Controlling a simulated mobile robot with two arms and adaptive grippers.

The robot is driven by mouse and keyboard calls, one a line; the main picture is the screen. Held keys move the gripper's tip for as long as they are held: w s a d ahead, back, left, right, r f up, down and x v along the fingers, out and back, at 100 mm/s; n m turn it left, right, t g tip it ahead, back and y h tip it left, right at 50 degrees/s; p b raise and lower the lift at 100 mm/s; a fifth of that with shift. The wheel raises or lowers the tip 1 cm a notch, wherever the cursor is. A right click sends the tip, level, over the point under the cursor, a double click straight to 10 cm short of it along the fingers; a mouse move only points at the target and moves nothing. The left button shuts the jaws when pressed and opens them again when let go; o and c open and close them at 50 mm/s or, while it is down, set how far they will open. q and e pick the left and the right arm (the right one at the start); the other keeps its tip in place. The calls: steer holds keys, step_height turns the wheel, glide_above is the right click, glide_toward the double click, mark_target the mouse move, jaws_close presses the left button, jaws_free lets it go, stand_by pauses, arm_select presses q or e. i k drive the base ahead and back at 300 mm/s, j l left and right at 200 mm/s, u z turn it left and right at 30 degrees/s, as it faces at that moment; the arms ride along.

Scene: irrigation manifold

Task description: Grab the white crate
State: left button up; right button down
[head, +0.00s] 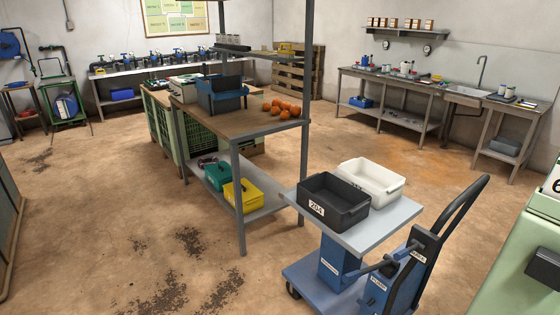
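The white crate (379,181) stands upright on the grey top of a blue lift cart (375,232), right of the picture's middle. It looks empty. A black crate (333,203) with a label reading 204 stands in front of it and to its left, covering part of its near side. The two crates are close together; I cannot tell whether they touch. Neither of my grippers is in view.
The cart's dark push handle (455,215) rises on its right. A wooden workbench (243,122) with orange fruits and a blue crate stands to the left. A pale green cabinet (515,265) is at the right edge.

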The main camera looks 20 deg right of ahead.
mark_target(385, 187)
steer(key=i+j, duration=0.1)
steer(key=i, duration=0.45)
steer(key=i+j+z, duration=0.15)
steer(key=i, duration=0.45)
steer(key=i+z, duration=0.2)
steer(key=z, duration=0.25)
steer(key=i+j+z, duration=0.15)
steer(key=z, duration=0.25)
steer(key=i+j+z, duration=0.2)
steer(key=z, duration=0.25)
steer(key=i+j+z, duration=0.1)
steer(key=z, duration=0.3)
steer(key=j, duration=0.1)
